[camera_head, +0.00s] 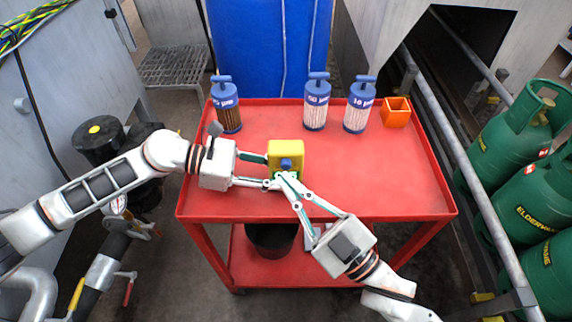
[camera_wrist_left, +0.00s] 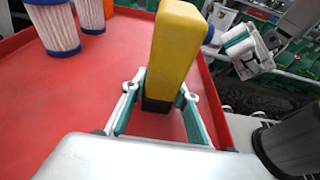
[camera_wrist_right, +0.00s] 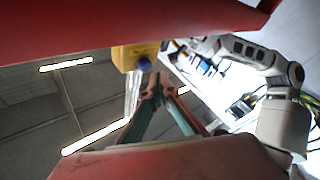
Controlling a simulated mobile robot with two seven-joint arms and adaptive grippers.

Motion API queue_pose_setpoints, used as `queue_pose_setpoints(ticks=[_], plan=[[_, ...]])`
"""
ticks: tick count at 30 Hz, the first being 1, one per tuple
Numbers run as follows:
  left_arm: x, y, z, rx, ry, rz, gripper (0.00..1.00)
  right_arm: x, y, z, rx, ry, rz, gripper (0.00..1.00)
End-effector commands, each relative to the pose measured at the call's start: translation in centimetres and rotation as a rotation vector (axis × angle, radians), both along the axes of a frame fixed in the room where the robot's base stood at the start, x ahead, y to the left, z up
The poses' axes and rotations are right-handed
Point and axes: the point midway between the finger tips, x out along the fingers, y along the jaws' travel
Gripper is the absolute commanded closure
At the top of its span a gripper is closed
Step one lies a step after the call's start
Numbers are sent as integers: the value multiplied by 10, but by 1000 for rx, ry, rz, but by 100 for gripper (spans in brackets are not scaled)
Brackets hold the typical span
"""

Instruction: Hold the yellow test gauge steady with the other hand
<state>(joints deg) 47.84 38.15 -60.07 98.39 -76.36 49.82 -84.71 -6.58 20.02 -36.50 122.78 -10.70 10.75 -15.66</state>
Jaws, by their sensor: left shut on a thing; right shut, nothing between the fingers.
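The yellow test gauge (camera_head: 287,150) stands on the red cart near its middle, with a blue knob (camera_head: 286,163) on its near face. My left gripper (camera_head: 268,171) reaches in from the left and is shut on the gauge. In the left wrist view, its fingers (camera_wrist_left: 160,92) lie on both sides of the dark lower end of the gauge (camera_wrist_left: 174,45). My right gripper (camera_head: 285,178) is shut and empty, its tips close below the blue knob. In the right wrist view, the tips (camera_wrist_right: 156,84) are just under the knob (camera_wrist_right: 145,63); I cannot tell whether they touch.
Blue-capped filter cartridges (camera_head: 226,105), (camera_head: 316,103), (camera_head: 359,106) stand along the back of the red cart (camera_head: 390,180). An orange open box (camera_head: 396,111) is at the back right. A dark bucket (camera_head: 271,239) sits on the lower shelf. Green gas cylinders (camera_head: 510,135) stand at the right beyond a rail.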

Motion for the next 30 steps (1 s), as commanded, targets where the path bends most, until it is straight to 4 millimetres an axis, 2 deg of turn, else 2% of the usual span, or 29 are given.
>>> queue_pose_setpoints(ticks=[30], plan=[[0, 0, 1, -1, -1, 0, 97, 9, 0, 0, 0, 0, 0, 100]])
